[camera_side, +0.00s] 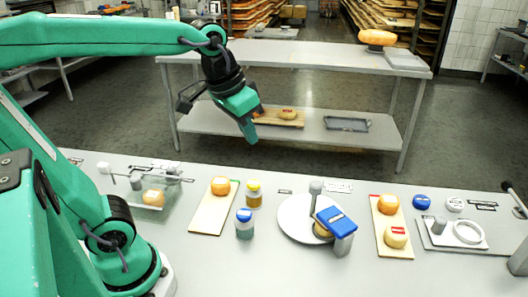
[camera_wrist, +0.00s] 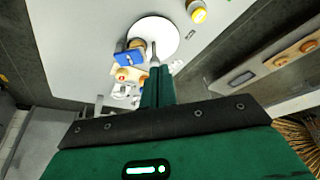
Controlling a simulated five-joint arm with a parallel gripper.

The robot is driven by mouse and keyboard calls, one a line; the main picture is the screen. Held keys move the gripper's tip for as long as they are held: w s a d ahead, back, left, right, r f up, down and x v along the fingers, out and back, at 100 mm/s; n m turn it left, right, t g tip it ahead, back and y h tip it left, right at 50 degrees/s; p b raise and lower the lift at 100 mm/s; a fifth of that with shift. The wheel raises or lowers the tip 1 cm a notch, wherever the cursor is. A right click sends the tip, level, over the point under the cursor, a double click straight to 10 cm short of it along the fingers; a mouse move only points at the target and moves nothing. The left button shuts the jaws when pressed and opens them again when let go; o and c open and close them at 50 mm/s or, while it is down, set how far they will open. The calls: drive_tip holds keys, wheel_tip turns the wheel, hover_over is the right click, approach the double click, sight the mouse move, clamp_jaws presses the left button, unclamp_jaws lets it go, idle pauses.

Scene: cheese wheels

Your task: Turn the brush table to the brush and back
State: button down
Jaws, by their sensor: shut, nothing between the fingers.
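The brush table is a white round disc (camera_side: 290,222) on the bench, with an upright grey peg (camera_side: 316,188) near its back edge. A blue brush (camera_side: 337,220) on a grey post stands at its right side. A yellow cheese (camera_side: 321,231) sits on the disc against the brush, partly hidden by it. The wrist view shows the disc (camera_wrist: 165,30), the blue brush (camera_wrist: 127,57) and the peg (camera_wrist: 154,58). My gripper (camera_side: 250,137) is shut and empty, raised in the air above and behind the disc, touching nothing. Its fingers also show in the wrist view (camera_wrist: 157,90).
Left of the disc stand a yellow-lid jar (camera_side: 254,195), a blue-lid jar (camera_side: 244,225) and a board (camera_side: 208,216) with an orange cheese. Right of it are a board (camera_side: 380,232) with two cheeses and a tray (camera_side: 450,240) with a white ring. A second table (camera_side: 290,55) stands behind.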

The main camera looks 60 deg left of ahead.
drive_tip(key=w+d+f+g, duration=0.1)
drive_tip(key=w+d+g, duration=0.15)
drive_tip(key=w, duration=0.65)
drive_tip(key=w+d+f+g, duration=0.1)
drive_tip(key=w+d, duration=0.3)
drive_tip(key=w, duration=0.6)
drive_tip(key=w+d+f+g, duration=0.1)
drive_tip(key=w+d+f, duration=0.1)
drive_tip(key=f, duration=0.3)
drive_tip(key=w+d+f+g, duration=0.1)
drive_tip(key=w+d+f, duration=0.2)
drive_tip(key=w+f, duration=0.1)
drive_tip(key=w+d+f+g+y, duration=0.1)
drive_tip(key=w+d+f, duration=0.1)
drive_tip(key=f, duration=0.4)
drive_tip(key=shift+w+d+f+m, duration=0.2)
drive_tip(key=shift+w+m, duration=0.2)
drive_tip(key=shift+w, duration=0.3)
drive_tip(key=shift+f, duration=0.15)
drive_tip(key=x, duration=1)
drive_tip(key=shift+s+d, duration=0.2)
drive_tip(key=shift+s+r, duration=0.2)
drive_tip(key=shift+s+a, duration=0.15)
drive_tip(key=shift+s, duration=1.55)
